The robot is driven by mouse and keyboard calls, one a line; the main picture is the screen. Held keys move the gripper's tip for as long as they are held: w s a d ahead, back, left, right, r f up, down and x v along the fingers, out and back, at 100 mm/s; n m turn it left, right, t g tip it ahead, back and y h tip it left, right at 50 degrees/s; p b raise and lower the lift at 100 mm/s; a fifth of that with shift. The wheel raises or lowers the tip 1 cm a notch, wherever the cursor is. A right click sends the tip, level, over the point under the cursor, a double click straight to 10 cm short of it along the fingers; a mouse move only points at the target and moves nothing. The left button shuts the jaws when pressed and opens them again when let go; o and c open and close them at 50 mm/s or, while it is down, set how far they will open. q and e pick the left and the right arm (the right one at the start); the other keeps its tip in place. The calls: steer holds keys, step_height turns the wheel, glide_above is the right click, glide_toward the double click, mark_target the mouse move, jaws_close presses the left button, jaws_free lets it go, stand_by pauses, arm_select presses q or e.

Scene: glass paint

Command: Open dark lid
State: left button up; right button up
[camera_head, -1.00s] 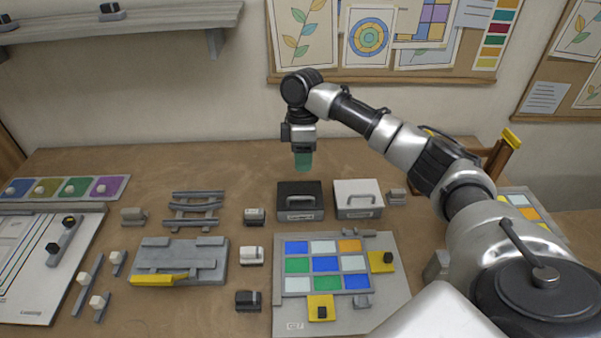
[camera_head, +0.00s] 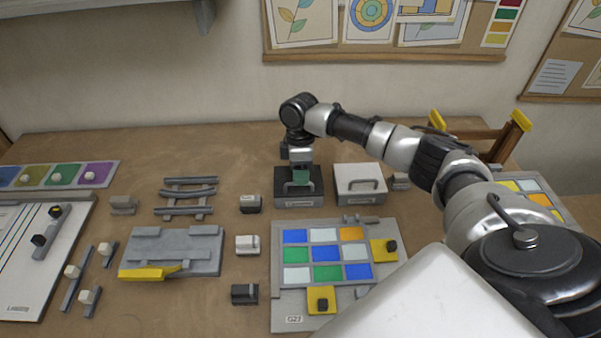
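The dark box with its dark lid (camera_head: 284,186) stands toward the back of the table, with a pale label on its front. The lid looks closed. My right gripper (camera_head: 301,178) points straight down from above, its greenish fingertips at the lid's handle, hiding part of it. Whether the fingers are closed on the handle cannot be made out. A white-lidded box (camera_head: 360,184) with a grey handle stands just right of the dark box. My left gripper is not in view.
A board of coloured glass tiles (camera_head: 326,255) lies in front of the boxes. Small grey blocks (camera_head: 250,204) and a grey fixture with a yellow bar (camera_head: 172,250) lie to the left. A wooden rack (camera_head: 481,131) stands behind my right arm.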

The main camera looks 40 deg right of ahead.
steer(key=shift+s+a+f, duration=0.1)
steer(key=shift+s+f, duration=0.05)
steer(key=shift+f, duration=0.6)
jaws_close()
